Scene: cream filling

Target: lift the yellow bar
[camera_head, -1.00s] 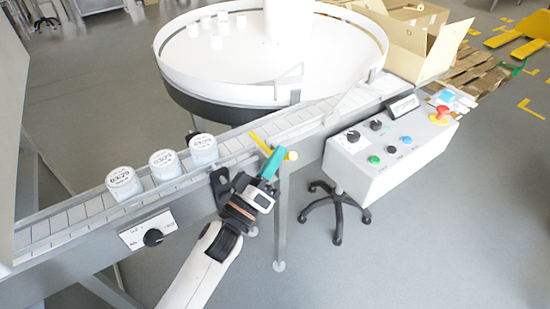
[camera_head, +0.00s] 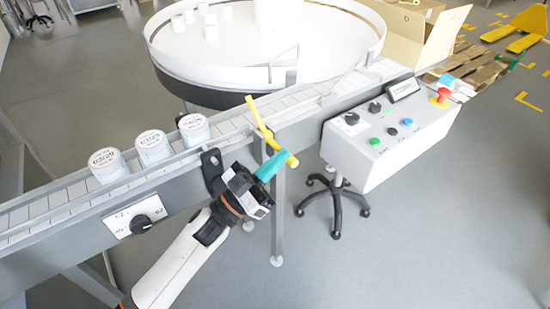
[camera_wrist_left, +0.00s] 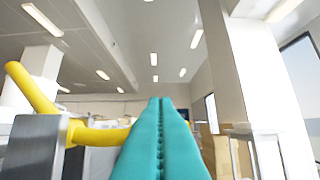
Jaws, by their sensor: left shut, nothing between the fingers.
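The yellow bar (camera_head: 262,123) is mounted at the conveyor's near edge, and its long arm slants up above the belt in the head view. Its near end sticks out past the edge. In the left wrist view the bent bar (camera_wrist_left: 32,90) rises at the left, beside a grey metal block. My left gripper (camera_head: 279,156) has teal fingers pressed together with nothing between them. The fingertips are close against the bar's near end in the head view; whether they touch cannot be told. The shut fingers (camera_wrist_left: 160,125) also fill the middle of the left wrist view. My right gripper is out of view.
The conveyor (camera_head: 75,192) carries three white jars (camera_head: 153,147) left of the bar. A round turntable (camera_head: 270,72) with more jars stands behind. A control box (camera_head: 385,135) is at the right, with a cardboard box (camera_head: 415,35) beyond. The floor in front is clear.

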